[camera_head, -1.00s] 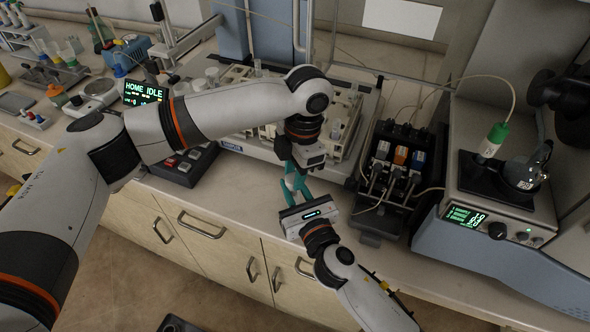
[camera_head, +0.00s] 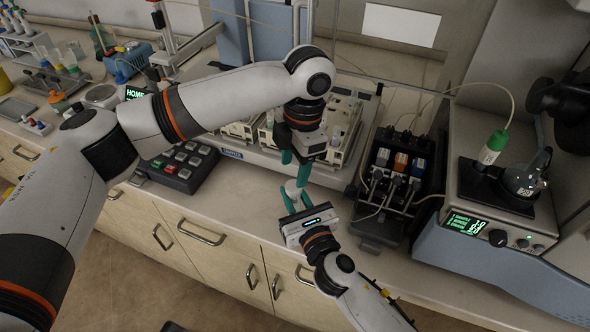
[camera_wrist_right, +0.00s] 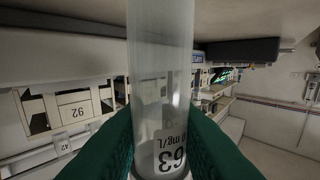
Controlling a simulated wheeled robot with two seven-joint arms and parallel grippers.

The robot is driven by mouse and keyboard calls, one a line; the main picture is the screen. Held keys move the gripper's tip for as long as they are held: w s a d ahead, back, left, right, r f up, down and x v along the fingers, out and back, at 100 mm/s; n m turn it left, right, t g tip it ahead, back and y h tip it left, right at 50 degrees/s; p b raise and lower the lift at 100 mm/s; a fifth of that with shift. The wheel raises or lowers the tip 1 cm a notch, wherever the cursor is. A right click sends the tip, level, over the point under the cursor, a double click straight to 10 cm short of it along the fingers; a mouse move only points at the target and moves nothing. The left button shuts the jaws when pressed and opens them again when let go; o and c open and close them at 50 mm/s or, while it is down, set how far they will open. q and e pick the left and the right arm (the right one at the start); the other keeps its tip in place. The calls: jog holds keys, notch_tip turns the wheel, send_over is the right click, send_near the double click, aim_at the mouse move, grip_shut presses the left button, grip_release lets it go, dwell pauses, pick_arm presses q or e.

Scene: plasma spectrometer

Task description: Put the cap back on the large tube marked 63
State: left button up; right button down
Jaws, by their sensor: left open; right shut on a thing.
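My right gripper (camera_head: 297,198) is shut on the large clear tube marked 63 (camera_wrist_right: 160,95). In the right wrist view the tube stands between the two teal fingers, its label 63 upside down near the bottom edge. In the head view only a small pale part of the tube (camera_head: 293,187) shows between the fingers. My left gripper (camera_head: 295,167) is open, its teal fingers pointing down just above the right gripper, close to the tube. I cannot make out the cap in either view.
Behind the grippers stands a large rack tray (camera_head: 262,155) with labelled holders. A block with several coloured bottles (camera_head: 400,165) is to the right, beside the spectrometer (camera_head: 490,222). A dark keypad (camera_head: 182,166) lies to the left. The counter's front strip (camera_head: 240,195) is clear.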

pick_arm(q)
jog(key=n, duration=0.5)
jog(key=shift+r, duration=0.15)
jog(key=n, duration=0.6)
jog(key=shift+r, duration=0.25)
jog(key=n, duration=0.6)
jog(key=shift+r, duration=0.2)
jog(key=n, duration=0.5)
jog(key=shift+r+n+h, duration=0.2)
jog(key=shift+n+h, duration=0.1)
jog(key=shift+n, duration=0.1)
jog(key=n, duration=0.4)
jog(key=shift+a+r, duration=0.1)
jog(key=shift+r, duration=0.05)
jog(key=n, duration=0.5)
jog(key=shift+r+n, duration=0.2)
jog(key=shift+n, duration=0.2)
jog(key=n, duration=0.5)
jog(key=shift+r+n+t, duration=0.2)
jog(key=shift+n+t, duration=0.1)
jog(key=shift+n, duration=0.1)
jog(key=n, duration=0.6)
jog(key=shift+r+h, duration=0.2)
jog(key=shift+h, duration=0.1)
